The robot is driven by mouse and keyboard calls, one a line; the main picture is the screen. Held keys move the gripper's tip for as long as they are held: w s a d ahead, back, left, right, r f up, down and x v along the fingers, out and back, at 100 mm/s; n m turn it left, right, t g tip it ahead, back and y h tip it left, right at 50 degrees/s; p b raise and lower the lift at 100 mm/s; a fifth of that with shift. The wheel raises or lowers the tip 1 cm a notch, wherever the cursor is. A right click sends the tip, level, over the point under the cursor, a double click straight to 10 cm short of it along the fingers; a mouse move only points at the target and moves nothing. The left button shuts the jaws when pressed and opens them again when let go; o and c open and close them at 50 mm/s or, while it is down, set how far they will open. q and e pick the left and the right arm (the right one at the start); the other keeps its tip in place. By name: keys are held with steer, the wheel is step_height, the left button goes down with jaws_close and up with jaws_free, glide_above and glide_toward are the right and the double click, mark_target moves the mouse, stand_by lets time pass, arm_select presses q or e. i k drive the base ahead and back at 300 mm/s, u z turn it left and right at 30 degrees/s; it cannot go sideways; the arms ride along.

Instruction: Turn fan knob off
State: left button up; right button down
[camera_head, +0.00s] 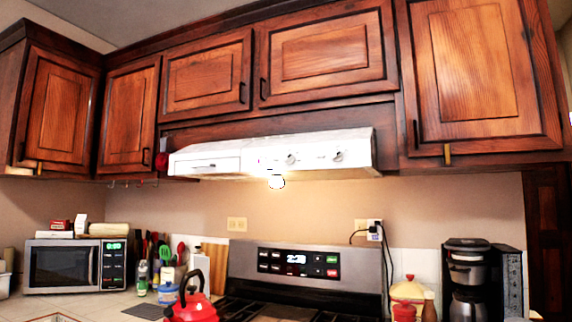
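A white range hood (220,160) hangs under the wood cabinets in the middle of the head view. Two small round knobs sit on its front face: a left knob (291,159) and a right knob (338,156). Which of them is the fan knob, and how each is turned, is too small to tell. A bright white light (276,181) shows at the hood's lower edge. Neither of my grippers is in view.
Below the hood stand a stove (300,265) with a lit display and a red kettle (192,306). A microwave (75,266) is on the left counter, a coffee maker (468,280) on the right. The space before the hood looks clear.

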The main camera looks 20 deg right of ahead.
mark_target(288, 159)
steer(key=u, duration=0.1)
steer(key=i, duration=0.9)
steer(key=u, duration=0.2)
